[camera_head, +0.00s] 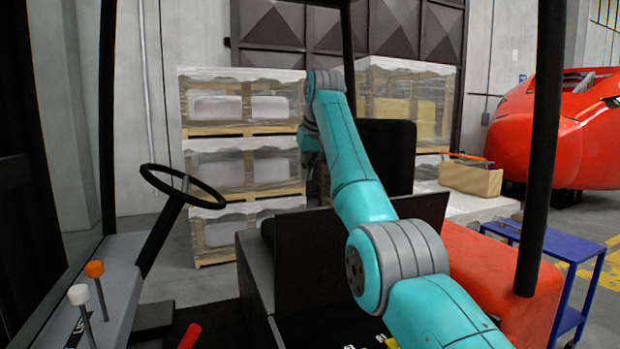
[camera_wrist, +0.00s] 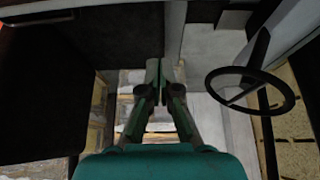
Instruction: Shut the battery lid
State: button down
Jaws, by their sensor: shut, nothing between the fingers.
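The battery lid (camera_head: 335,250) appears to be the dark panel standing raised in the middle of the vehicle in the camera_head view. A black seat back (camera_head: 386,155) rises behind it. In the camera_wrist view a large dark panel (camera_wrist: 45,95) fills the left side; I cannot tell for sure that it is the same lid. My gripper (camera_wrist: 160,70) is shut and empty, its fingertips together near the grey bodywork at the top of that view. In the camera_head view my arm reaches over and past the panel, and the fingertips are not clear. I cannot tell whether they touch anything.
A steering wheel (camera_head: 183,186) is left of the lid and shows on the right of the camera_wrist view (camera_wrist: 250,88). Black posts (camera_head: 545,150) frame the cab. Wrapped pallets (camera_head: 243,158) stand behind. A blue cart (camera_head: 560,245) is at right, near a red nosecone (camera_head: 560,130).

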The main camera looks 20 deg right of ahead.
jog(key=shift+s+f, duration=0.1)
jog(key=shift+f, duration=3.85)
